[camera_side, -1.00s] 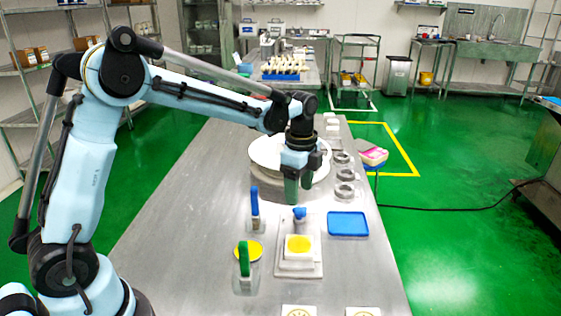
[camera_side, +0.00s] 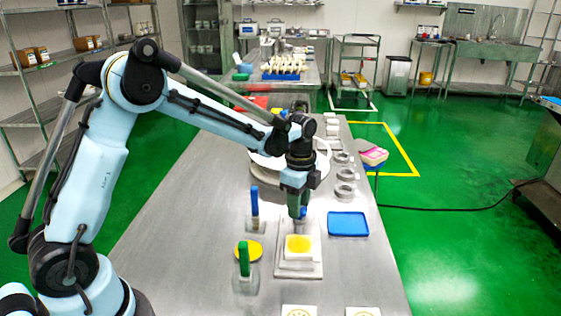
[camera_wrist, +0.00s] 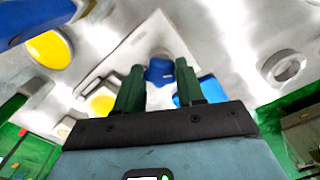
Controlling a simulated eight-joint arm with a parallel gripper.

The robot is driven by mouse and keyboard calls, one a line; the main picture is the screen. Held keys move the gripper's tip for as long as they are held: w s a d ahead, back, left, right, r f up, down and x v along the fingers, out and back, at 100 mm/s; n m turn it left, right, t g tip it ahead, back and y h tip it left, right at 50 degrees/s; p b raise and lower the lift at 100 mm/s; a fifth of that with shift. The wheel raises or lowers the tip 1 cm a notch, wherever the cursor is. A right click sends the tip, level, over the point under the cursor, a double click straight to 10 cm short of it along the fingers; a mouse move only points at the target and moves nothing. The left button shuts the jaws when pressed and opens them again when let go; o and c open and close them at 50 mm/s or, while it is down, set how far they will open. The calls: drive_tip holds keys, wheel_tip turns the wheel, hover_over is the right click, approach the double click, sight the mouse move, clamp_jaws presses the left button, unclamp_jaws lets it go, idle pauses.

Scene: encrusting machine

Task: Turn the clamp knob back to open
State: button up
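The blue clamp knob (camera_side: 299,212) sits at the far end of a pale plate (camera_side: 312,271) that carries a yellow-topped square block (camera_side: 298,246). My gripper (camera_side: 298,207) points straight down over the knob in the side view and partly covers it. In the wrist view, my gripper's green fingers (camera_wrist: 158,75) are apart, with the blue knob (camera_wrist: 159,71) between their tips. Narrow gaps seem to show beside the knob, so I see no clear grip on it. How deep the fingers reach around it is hard to tell.
A blue tray (camera_side: 347,224) lies just right of the plate. A round turntable (camera_side: 262,178) and several metal rings (camera_side: 345,190) are behind.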

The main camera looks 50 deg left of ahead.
drive_tip(key=shift+c, duration=1.1)
drive_tip(key=n, duration=0.7)
drive_tip(key=shift+s+d+n, duration=0.1)
drive_tip(key=shift+n, duration=0.2)
drive_tip(key=n, duration=0.3)
drive_tip(key=shift+n, duration=0.4)
drive_tip(key=n, duration=0.6)
drive_tip(key=shift+d, duration=0.15)
drive_tip(key=n, duration=0.6)
